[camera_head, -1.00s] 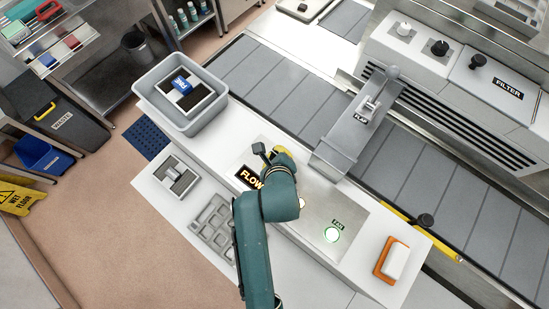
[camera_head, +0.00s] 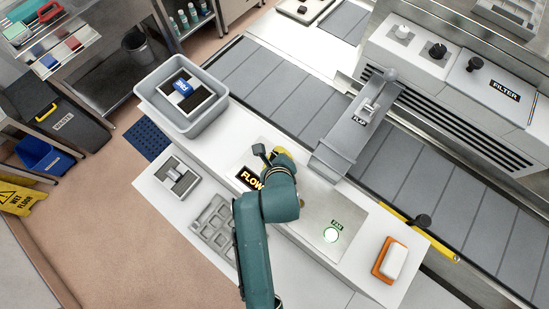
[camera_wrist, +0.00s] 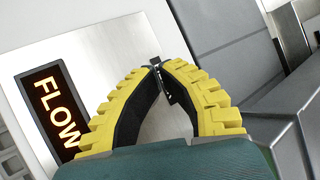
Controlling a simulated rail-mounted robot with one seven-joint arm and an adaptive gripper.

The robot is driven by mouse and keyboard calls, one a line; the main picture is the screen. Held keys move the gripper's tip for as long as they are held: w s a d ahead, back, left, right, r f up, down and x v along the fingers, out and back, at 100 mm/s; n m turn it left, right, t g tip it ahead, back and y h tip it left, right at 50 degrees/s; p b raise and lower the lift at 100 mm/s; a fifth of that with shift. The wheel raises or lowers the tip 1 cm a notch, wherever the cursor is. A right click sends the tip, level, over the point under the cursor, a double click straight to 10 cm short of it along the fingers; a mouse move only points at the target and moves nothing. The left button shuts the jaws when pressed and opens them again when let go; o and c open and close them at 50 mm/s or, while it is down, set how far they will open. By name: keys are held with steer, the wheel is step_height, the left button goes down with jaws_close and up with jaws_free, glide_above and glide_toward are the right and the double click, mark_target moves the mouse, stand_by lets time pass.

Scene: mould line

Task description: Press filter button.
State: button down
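The word FILTER is on a label (camera_head: 506,90) on the grey machine's sloped lid at upper right, near a black knob (camera_head: 477,63). A pale lit round button (camera_head: 331,235) with a small label sits on the metal panel (camera_head: 313,222). My gripper (camera_head: 278,153) is over the panel's far left part, beside the lit FLOW sign (camera_head: 250,178); the sign also shows in the wrist view (camera_wrist: 55,110). In the wrist view my yellow-ribbed fingers (camera_wrist: 156,67) meet at their tips with nothing seen held. A small dark label shows between them; its text is unreadable. Contact with the panel cannot be told.
A grey bridge-like housing (camera_head: 345,140) stands over the conveyor (camera_head: 270,85), close right of my gripper. A grey bin (camera_head: 150,80) is at the left end of the counter. An orange-and-white block (camera_head: 391,258) lies at the right end. Lower trays (camera_head: 212,222) are at the front.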

steer(key=shift+r, duration=0.3)
step_height(320, 180, up, 5)
steer(key=p, duration=0.5)
steer(key=shift+r, duration=0.1)
stand_by(0.7)
